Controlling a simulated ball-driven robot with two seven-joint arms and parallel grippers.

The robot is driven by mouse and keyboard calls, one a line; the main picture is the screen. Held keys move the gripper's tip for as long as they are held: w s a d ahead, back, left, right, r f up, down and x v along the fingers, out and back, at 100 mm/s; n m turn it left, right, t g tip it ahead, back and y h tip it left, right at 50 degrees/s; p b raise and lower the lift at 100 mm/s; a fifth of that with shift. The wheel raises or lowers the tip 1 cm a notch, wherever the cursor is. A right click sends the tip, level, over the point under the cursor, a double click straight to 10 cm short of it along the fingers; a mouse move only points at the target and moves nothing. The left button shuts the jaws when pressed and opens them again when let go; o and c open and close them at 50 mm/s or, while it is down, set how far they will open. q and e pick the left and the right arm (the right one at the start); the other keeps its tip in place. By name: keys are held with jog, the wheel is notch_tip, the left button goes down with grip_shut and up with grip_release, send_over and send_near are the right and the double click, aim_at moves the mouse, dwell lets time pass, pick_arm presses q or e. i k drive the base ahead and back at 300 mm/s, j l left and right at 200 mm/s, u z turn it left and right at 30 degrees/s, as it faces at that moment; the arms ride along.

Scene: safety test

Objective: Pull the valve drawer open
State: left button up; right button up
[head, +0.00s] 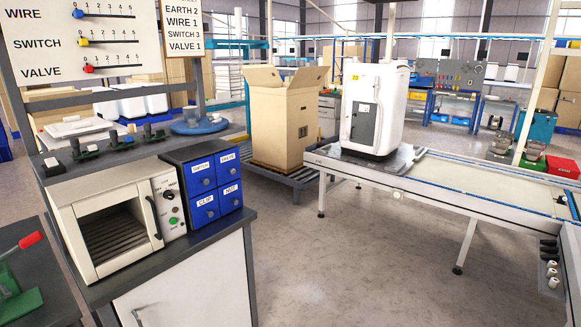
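A small blue drawer cabinet (192,153) stands on the dark bench top at the left, right of a cream oven. Its front has two columns and two rows of labelled drawers, each with a round knob. The valve drawer (231,175) is the upper right one and sits flush with the front. The switch drawer (196,177) is to its left. The clip drawer (198,216) is lower left and the nut drawer (236,203) lower right; all look closed. Neither of my grippers is in view.
The cream oven (105,190) with a dark handle stands close left of the cabinet. A conveyor table (450,178) carries a white appliance (391,85) at the right. The floor (340,260) between bench and conveyor is clear.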

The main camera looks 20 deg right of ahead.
aim_at(227, 163)
jog(key=z, duration=0.15)
jog(key=i+l+u, duration=0.1)
jog(key=l, duration=0.25)
jog(key=i+l+u, duration=0.1)
jog(key=i+l, duration=0.4)
jog(key=l, duration=0.25)
jog(key=u, duration=0.05)
